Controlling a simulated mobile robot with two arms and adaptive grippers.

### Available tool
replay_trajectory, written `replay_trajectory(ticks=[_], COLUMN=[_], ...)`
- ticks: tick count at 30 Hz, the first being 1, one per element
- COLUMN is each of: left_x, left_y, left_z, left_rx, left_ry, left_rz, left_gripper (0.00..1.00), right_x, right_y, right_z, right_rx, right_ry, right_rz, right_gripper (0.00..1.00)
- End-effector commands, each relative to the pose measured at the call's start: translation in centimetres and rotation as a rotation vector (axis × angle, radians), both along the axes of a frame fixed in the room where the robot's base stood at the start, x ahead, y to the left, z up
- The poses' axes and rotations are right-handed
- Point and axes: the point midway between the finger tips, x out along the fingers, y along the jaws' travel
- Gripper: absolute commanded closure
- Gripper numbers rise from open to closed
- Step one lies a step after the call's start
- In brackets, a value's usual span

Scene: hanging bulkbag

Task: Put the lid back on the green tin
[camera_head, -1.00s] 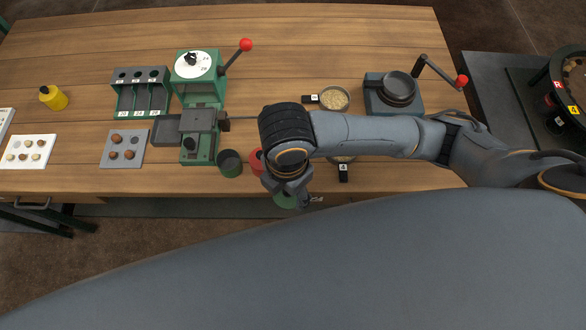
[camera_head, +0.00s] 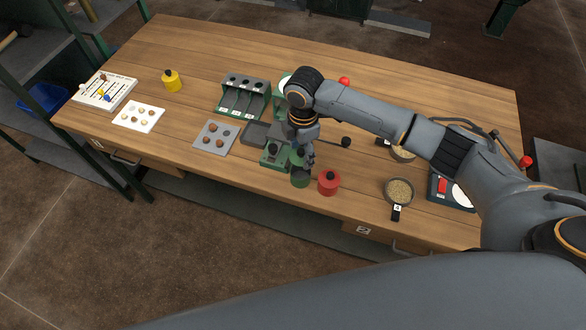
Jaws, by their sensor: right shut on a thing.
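The green tin (camera_head: 300,180) stands near the front edge of the wooden table, left of a red lidded tin (camera_head: 328,183). My right gripper (camera_head: 304,163) is right above the green tin, pointing down, and shut on the green lid, which is mostly hidden by the fingers. I cannot tell whether the lid touches the tin's rim. My left gripper is not in view.
A green machine (camera_head: 273,154) stands close left of the tin. A green compartment rack (camera_head: 245,97), grey tray (camera_head: 215,138), white tray (camera_head: 138,116) and yellow tin (camera_head: 172,79) are farther left. A bowl of grain (camera_head: 398,191) is to the right.

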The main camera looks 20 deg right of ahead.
Motion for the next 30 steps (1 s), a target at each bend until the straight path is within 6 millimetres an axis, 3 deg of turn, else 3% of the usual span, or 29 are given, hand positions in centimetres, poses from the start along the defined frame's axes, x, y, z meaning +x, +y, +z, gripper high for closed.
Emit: replay_trajectory(ticks=[3,8,20,30], left_x=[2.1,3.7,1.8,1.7], left_y=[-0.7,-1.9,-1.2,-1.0], left_z=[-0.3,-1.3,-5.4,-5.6], left_rx=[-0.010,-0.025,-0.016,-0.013], left_ry=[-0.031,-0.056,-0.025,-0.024], left_rz=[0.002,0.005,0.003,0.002], left_gripper=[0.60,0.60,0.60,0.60], right_x=[0.2,0.1,0.1,0.1], right_y=[-0.1,-0.1,-0.1,0.0], right_z=[-0.4,-1.4,-4.7,-6.4], right_rx=[0.001,0.001,0.000,0.000], right_ry=[-0.001,-0.001,0.000,0.000], right_rz=[-0.002,-0.002,-0.002,-0.001], right_gripper=[0.63,0.63,0.63,0.63])
